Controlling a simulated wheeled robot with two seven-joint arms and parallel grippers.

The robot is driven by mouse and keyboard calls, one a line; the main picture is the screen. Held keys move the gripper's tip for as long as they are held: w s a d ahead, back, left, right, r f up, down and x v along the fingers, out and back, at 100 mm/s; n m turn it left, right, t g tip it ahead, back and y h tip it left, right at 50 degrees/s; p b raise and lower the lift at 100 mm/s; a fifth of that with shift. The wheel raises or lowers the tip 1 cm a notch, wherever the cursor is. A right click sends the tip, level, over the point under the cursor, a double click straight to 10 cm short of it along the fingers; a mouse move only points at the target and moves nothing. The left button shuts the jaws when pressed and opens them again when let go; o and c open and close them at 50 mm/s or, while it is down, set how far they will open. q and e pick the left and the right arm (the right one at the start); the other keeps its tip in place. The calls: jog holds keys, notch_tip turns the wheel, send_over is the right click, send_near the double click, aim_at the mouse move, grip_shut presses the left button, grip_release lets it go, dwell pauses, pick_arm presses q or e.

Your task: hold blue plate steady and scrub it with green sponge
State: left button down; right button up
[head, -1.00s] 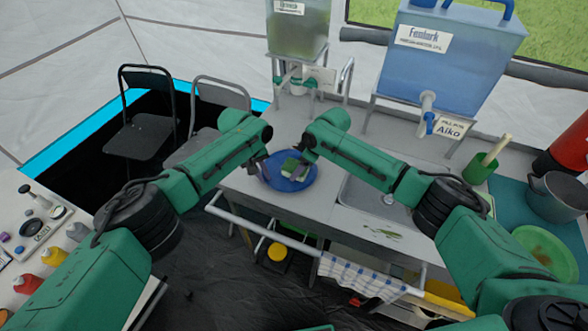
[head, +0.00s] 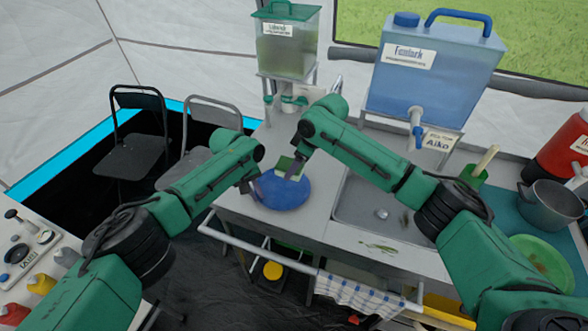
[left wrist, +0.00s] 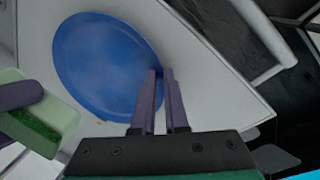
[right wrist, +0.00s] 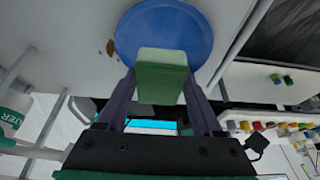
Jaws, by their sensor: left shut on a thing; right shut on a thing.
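The blue plate (head: 281,191) lies on the counter left of the sink. My left gripper (head: 254,187) is shut on the plate's rim, at its left in the head view. In the left wrist view its fingers (left wrist: 160,100) meet the edge of the plate (left wrist: 100,65). My right gripper (head: 292,174) is shut on the green sponge (head: 286,164), by the plate's far edge. The right wrist view shows the sponge (right wrist: 162,72) between the fingers, overlapping the plate (right wrist: 165,25). The sponge looks raised off the plate; the gap is hard to judge.
The metal sink (head: 375,207) is right of the plate. A green water tank (head: 286,45) and a blue tank (head: 430,75) stand behind. A checked towel (head: 350,293) hangs on the front rail.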

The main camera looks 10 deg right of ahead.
dwell(0.4)
pick_arm(q)
jog(key=c, duration=0.9)
grip_release()
jog(key=shift+o, duration=0.2)
jog(key=shift+r, duration=0.1)
jog(key=v, duration=0.8)
jog(key=shift+r, duration=0.45)
jog(key=shift+d, duration=0.15)
